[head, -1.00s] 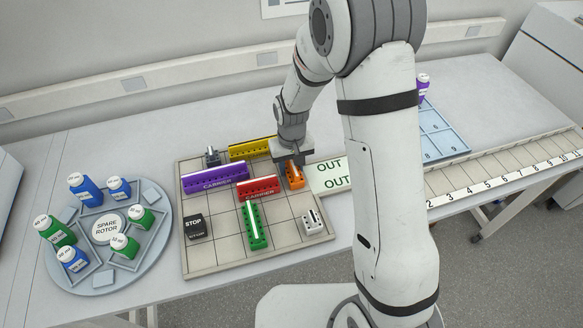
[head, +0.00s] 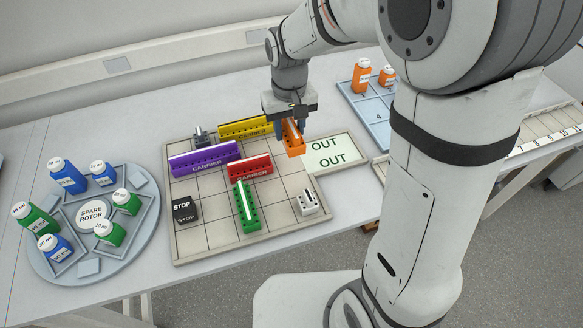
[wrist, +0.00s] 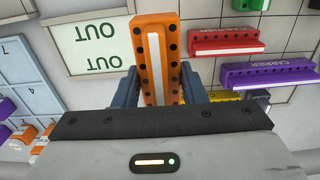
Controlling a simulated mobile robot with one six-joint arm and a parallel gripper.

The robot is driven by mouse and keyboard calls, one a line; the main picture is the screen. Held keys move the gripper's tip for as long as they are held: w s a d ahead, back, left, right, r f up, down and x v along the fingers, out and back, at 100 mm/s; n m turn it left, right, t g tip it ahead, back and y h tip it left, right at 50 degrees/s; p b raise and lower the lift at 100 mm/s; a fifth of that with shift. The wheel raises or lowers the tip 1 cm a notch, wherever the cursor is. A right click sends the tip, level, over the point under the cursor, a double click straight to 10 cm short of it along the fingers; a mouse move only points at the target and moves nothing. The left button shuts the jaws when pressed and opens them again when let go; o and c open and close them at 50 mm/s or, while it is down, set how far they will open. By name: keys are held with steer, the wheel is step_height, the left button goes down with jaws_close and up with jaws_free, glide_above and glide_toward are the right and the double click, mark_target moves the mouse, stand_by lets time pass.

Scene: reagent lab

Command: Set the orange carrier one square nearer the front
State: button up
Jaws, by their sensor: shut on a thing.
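The orange carrier (head: 294,142) is at the right side of the grid board, near the OUT plate. In the wrist view, the orange carrier (wrist: 147,40) stands between the two fingers (wrist: 157,88) and points away from my gripper. It appears lifted a little off the board (head: 284,187), but its underside is hidden. The fingers hide its far end in the head view.
Close by are the yellow carrier (head: 240,130), red carrier (head: 250,168) and purple carrier (head: 205,160). A green carrier (head: 247,208), white block (head: 308,203) and black STOP block (head: 185,211) stand nearer the front. The OUT plate (head: 347,143) adjoins on the right. Squares in front of the orange carrier look bare.

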steer(key=shift+s+d+f+b, duration=0.15)
steer(key=shift+s+d+b, duration=0.1)
steer(key=shift+s, duration=0.3)
steer(key=shift+s+d+f+b, duration=0.1)
steer(key=shift+s+b, duration=0.15)
steer(key=shift+s, duration=0.3)
glide_above(293, 173)
step_height(293, 173, down, 5)
steer(key=shift+f, duration=0.1)
steer(key=shift+f+p, duration=0.4)
steer(key=shift+f, duration=1.85)
steer(key=shift+f, duration=0.15)
steer(key=o, duration=1)
steer(key=shift+o, duration=0.2)
